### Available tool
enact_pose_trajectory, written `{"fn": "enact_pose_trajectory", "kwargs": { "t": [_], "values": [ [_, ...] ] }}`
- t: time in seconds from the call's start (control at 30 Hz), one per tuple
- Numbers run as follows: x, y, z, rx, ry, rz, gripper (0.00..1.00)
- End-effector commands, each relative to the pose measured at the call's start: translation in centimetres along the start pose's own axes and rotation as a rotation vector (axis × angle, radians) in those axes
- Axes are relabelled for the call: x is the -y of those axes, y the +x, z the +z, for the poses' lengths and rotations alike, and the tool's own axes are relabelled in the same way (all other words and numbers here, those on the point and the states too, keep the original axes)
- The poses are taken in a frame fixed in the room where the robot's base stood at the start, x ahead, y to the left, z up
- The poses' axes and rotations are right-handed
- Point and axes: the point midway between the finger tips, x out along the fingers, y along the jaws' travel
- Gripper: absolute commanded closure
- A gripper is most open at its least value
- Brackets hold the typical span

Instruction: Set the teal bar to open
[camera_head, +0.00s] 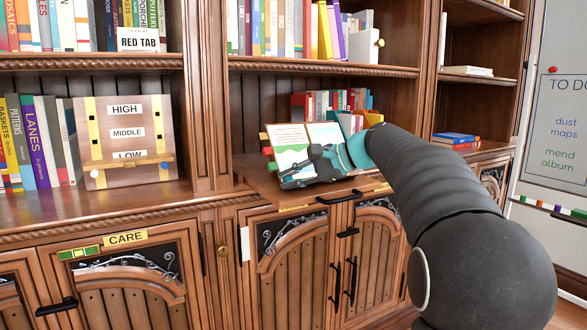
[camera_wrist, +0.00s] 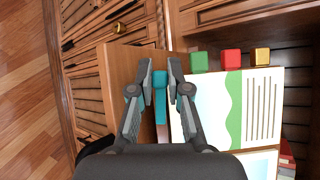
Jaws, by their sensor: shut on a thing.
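The teal bar (camera_wrist: 160,92) shows as a narrow upright strip between my fingers in the wrist view, beside the left edge of an open book (camera_wrist: 250,110). My gripper (camera_wrist: 160,72) is shut on it, with one finger on each side. In the head view my gripper (camera_head: 303,170) is in front of the open book (camera_head: 290,136) on the cabinet ledge. There my fingers hide most of the bar, and its exact setting cannot be read.
Green (camera_wrist: 199,62), red (camera_wrist: 231,58) and yellow (camera_wrist: 262,56) blocks line the book's edge. Small books (camera_head: 335,101) stand behind it. A HIGH/MIDDLE/LOW board (camera_head: 150,110) stands to the left. Cabinet doors with dark handles (camera_head: 337,198) lie below the ledge.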

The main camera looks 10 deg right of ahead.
Motion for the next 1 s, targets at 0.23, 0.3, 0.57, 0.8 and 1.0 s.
{"fn": "enact_pose_trajectory", "kwargs": {
  "t": [0.23,0.3,0.57,0.8,1.0],
  "values": [
    [-0.25,-0.15,-0.28,-0.008,-0.054,0.038,1.00],
    [-0.30,-0.14,-0.30,-0.009,-0.060,0.042,1.00],
    [-0.35,-0.15,-0.34,-0.009,-0.065,0.045,1.00],
    [-0.34,-0.15,-0.32,-0.009,-0.064,0.045,0.66],
    [-0.31,0.18,0.04,-0.001,-0.067,0.047,0.58]
  ]
}}
